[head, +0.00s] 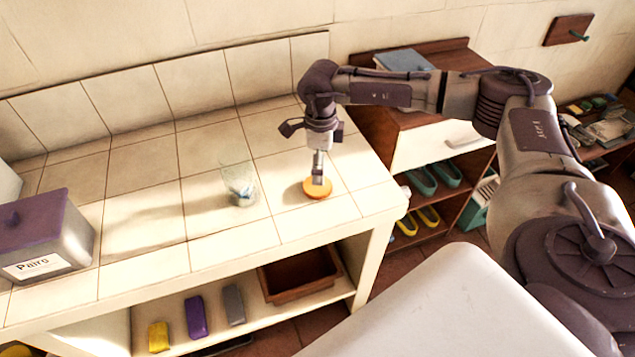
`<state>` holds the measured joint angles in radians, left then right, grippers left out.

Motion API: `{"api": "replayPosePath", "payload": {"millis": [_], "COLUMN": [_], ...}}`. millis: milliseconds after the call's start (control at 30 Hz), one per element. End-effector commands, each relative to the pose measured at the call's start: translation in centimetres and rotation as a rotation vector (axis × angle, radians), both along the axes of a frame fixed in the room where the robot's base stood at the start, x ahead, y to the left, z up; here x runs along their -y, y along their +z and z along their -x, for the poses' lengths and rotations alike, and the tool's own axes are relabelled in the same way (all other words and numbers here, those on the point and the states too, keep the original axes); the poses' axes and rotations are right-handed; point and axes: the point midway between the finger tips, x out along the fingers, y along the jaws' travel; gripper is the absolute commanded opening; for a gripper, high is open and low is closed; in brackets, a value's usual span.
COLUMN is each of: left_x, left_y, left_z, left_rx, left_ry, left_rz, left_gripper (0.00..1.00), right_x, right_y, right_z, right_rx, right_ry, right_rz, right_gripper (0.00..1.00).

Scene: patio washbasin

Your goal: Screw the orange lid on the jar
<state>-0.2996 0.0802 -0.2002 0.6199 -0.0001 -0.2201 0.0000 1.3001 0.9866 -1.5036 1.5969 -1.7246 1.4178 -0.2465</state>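The orange lid (314,190) lies flat on the tiled counter (226,247), near its right end. The clear glass jar (240,184) stands upright on the counter to the left of the lid, with its top open. My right gripper (318,178) comes down from above and its fingertips are at the lid, over its middle. From this angle the fingers overlap, so I cannot tell whether they are open or shut, or whether they grip the lid. My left gripper is not in view.
A metal box with a purple lid (45,238) stands at the counter's left. A lower shelf holds a brown tray (300,277) and purple (195,316), grey and yellow blocks. A wooden cabinet (440,122) stands right of the counter. The counter between jar and lid is clear.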

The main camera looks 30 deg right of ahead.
Motion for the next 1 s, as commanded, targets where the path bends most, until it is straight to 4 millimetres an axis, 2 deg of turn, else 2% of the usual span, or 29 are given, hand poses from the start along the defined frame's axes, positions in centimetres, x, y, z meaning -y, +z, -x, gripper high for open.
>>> {"api": "replayPosePath", "payload": {"millis": [167, 533, 700, 800, 1000], "left_x": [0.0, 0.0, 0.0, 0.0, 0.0], "left_y": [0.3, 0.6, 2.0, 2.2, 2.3], "left_z": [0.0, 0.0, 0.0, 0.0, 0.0], "left_rx": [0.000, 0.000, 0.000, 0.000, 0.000], "left_ry": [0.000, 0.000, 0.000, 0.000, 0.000], "left_rz": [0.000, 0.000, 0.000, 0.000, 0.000], "left_gripper": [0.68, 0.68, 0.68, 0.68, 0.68], "right_x": [0.0, -0.1, -0.2, -0.2, -0.2], "right_y": [-1.4, -1.8, -4.1, -5.6, -6.7], "right_z": [0.0, 0.0, -0.4, -0.5, -0.5], "right_rx": [0.001, -0.001, -0.003, 0.001, 0.004], "right_ry": [0.000, 0.001, 0.001, 0.000, 0.001], "right_rz": [-0.001, -0.001, 0.000, 0.001, 0.000], "right_gripper": [1.00, 1.00, 1.00, 1.00, 1.00]}}
